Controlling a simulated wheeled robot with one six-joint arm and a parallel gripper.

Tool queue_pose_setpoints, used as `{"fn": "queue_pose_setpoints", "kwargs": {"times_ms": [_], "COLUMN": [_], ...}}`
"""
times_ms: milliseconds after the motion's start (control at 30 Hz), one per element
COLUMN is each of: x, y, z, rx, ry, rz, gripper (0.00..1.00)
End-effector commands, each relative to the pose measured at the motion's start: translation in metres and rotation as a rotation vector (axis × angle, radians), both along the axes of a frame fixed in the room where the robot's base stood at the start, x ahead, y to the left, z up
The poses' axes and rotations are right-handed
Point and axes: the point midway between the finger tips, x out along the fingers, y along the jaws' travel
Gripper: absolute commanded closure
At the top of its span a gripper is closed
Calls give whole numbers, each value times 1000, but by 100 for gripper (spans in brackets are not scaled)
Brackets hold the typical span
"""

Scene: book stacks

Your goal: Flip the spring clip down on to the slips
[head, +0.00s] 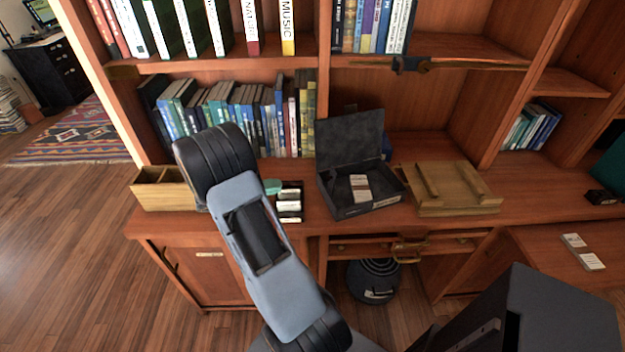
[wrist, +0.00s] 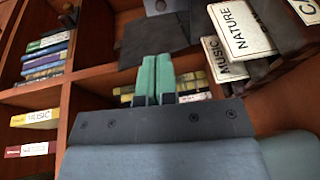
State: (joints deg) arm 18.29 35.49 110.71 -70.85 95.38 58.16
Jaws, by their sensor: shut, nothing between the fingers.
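In the head view an open dark box (head: 365,205) stands on the counter with its lid (head: 350,138) raised. A small stack of pale slips (head: 360,187) lies inside it. A dark holder with white pieces (head: 290,203) stands to its left; I cannot tell whether these are slips too. I cannot make out the spring clip in either view. My gripper (head: 272,187) shows only as a teal tip beside my arm, left of the dark box. In the wrist view its teal fingers (wrist: 155,78) are together and empty, in front of the shelves.
A wooden tray (head: 450,188) stands right of the dark box, and an open wooden box (head: 165,190) is at the counter's left end. Book rows (head: 235,115) stand behind. A dark panel (wrist: 150,38) lies beyond my fingers in the wrist view.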

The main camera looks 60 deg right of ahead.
Motion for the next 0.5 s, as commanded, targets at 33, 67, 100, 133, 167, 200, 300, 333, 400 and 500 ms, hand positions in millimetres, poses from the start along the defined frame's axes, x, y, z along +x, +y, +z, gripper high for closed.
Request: {"fn": "queue_pose_setpoints", "kwargs": {"times_ms": [33,67,100,133,167,200,300,333,400,500], "x": [-2,-3,-5,-7,-10,-14,-25,-29,-37,-49], "y": [-2,-4,-7,-9,-13,-17,-32,-37,-48,-62], "z": [0,0,0,0,0,-1,-2,-3,-4,-6], "rx": [0,1,1,0,0,1,2,2,2,2], "ry": [0,1,1,2,2,2,2,2,3,1], "rz": [-1,-2,-2,-2,-3,-4,-6,-6,-6,-5], "gripper": [100,100,100,100,100,100,100,100,100,100]}}
